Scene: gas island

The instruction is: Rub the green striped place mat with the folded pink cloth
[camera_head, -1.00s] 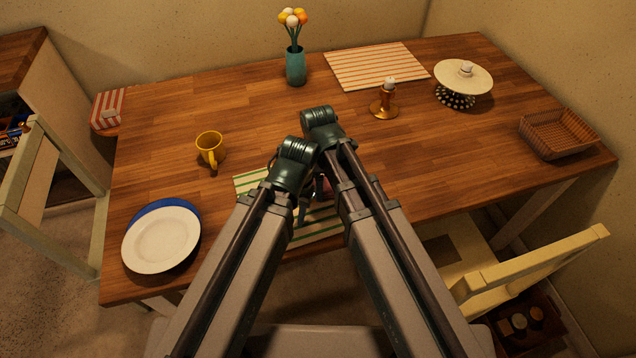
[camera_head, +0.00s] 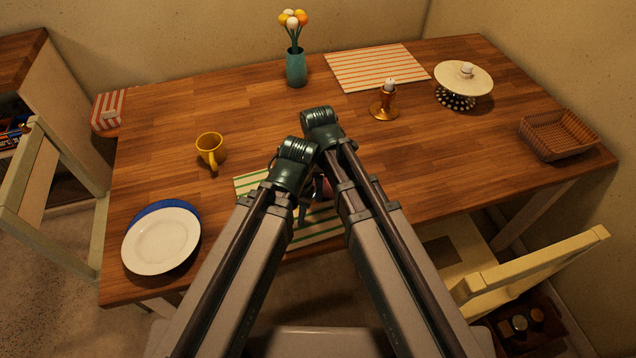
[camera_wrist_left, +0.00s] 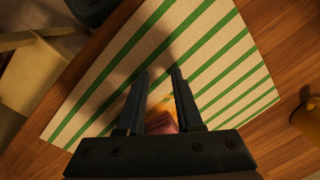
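The green striped place mat (camera_head: 318,228) lies near the table's front edge, partly hidden by my arms. It fills much of the left wrist view (camera_wrist_left: 215,60). The folded pink cloth (camera_head: 326,188) shows only as a small patch between my arms. In the left wrist view a pink-red part of it (camera_wrist_left: 162,123) shows between the fingers, with gaps at both sides. My left gripper (camera_wrist_left: 160,74) is open over the mat; whether it touches the cloth I cannot tell. My right gripper's fingers are hidden behind its arm in the head view.
A yellow mug (camera_head: 210,149) stands behind the mat's left side. A white plate (camera_head: 161,241) on a blue one lies at the left. A candle holder (camera_head: 384,107), teal vase (camera_head: 296,68) and basket (camera_head: 556,136) stand farther off. A chair (camera_head: 530,268) is at the right front.

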